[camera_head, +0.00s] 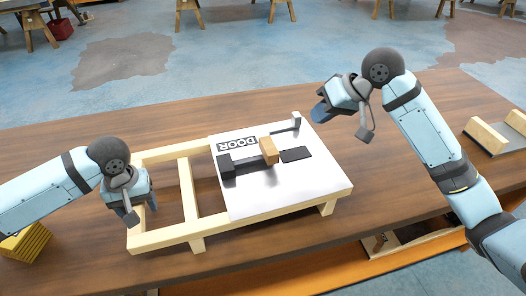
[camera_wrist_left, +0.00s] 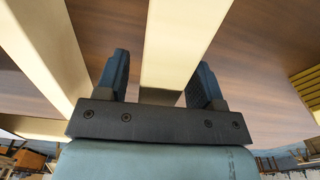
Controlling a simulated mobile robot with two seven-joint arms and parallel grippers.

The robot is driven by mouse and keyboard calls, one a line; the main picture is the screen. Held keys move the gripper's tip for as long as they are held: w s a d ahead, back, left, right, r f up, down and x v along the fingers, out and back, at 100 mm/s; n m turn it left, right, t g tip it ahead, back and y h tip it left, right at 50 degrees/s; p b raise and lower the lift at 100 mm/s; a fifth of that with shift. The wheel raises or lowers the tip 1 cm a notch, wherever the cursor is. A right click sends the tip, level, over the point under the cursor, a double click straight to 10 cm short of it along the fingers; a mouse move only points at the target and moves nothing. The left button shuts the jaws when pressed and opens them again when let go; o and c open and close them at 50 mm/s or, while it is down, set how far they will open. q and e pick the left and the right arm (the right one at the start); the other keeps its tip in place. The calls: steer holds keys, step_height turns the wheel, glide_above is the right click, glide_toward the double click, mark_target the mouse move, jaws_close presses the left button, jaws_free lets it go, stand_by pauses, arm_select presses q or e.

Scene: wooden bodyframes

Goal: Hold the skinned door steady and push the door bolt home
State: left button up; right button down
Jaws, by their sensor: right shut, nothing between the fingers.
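The skinned door is a pale wooden frame (camera_head: 188,190) with a white panel (camera_head: 285,185) on its right part, flat on the table. The panel bears a "DOOR" label (camera_head: 237,145). The door bolt is a dark bar with a wooden block knob (camera_head: 269,150), between a black block (camera_head: 226,165) and a dark plate (camera_head: 296,154). My left gripper (camera_head: 131,216) is at the frame's left end. In the left wrist view its open fingers (camera_wrist_left: 160,85) straddle a frame bar (camera_wrist_left: 180,45), with a gap at the left finger. My right gripper (camera_head: 320,112) is shut and empty above the panel's far right.
A grey upright piece (camera_head: 294,119) with a bar stands at the panel's far edge. A wooden holder (camera_head: 490,137) sits at far right. The brown table (camera_head: 240,108) is clear behind the door.

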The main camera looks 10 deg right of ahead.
arm_select(q)
steer(key=shift+d+r, duration=0.1)
step_height(320, 180, up, 12)
steer(key=shift+f, duration=0.1)
stand_by(0.4)
